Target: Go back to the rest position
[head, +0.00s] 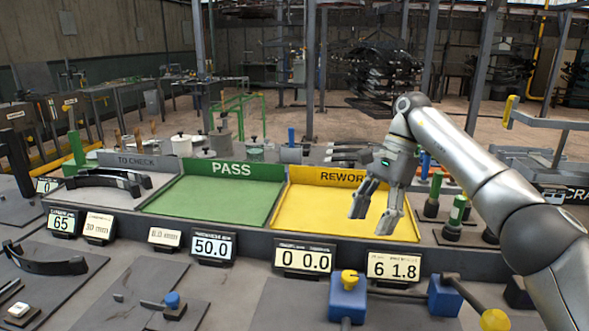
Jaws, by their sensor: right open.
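My right gripper (376,203) hangs over the yellow REWORK tray (310,212), fingers pointing down. Its fingers are apart and I see nothing between them. My right arm comes in from the right edge. My left gripper is not in view. The green PASS tray (215,202) is empty. The TO CHECK tray (160,165) at left holds dark curved leaf springs (105,182).
A row of displays (213,247) lines the front of the trays. Blue blocks with yellow knobs (347,298) stand at the front right. Green-topped posts (455,213) stand right of the yellow tray. Another curved spring (42,262) lies at the front left.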

